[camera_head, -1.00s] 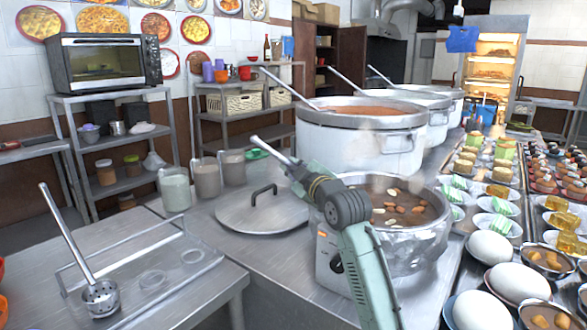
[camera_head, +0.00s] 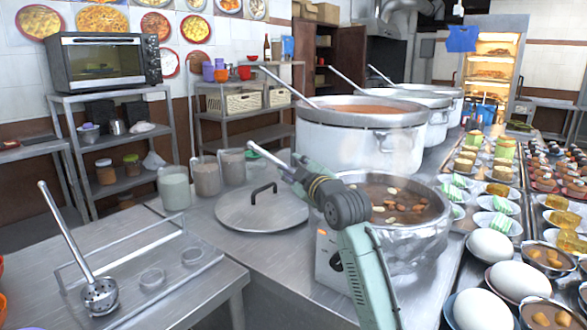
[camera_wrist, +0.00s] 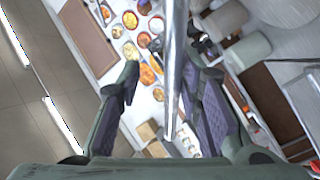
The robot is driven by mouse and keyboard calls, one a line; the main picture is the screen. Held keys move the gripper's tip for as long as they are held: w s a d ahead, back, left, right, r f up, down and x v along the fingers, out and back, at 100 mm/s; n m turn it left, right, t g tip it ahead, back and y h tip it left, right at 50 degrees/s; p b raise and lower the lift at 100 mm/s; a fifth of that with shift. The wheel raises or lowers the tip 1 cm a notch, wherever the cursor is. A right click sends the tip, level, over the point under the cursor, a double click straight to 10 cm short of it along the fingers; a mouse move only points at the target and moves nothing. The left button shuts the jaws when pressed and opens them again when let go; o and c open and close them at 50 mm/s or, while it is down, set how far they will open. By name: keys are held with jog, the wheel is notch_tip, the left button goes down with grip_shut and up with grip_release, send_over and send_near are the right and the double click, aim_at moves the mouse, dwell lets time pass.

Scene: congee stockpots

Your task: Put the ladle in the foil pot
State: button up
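The foil pot (camera_head: 415,243) is wrapped in foil and holds brown broth with pale and brown lumps, on the steel counter. My gripper (camera_head: 290,172) is at the pot's left side in the head view. A metal ladle handle (camera_head: 262,154) sticks out past it to the upper left. In the wrist view the handle (camera_wrist: 172,60) runs between my two spread fingers (camera_wrist: 163,85), nearer the right one, with a clear gap to the left one. My gripper is open around it. The ladle's bowl is hidden in both views.
A round lid (camera_head: 262,210) lies left of the pot. A perforated ladle (camera_head: 100,292) stands in a clear tray at the left. Large stockpots (camera_head: 360,150) with ladles stand behind. Bowls and white eggs (camera_head: 490,246) crowd the right side.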

jog(key=v, duration=1.2)
dwell(0.3)
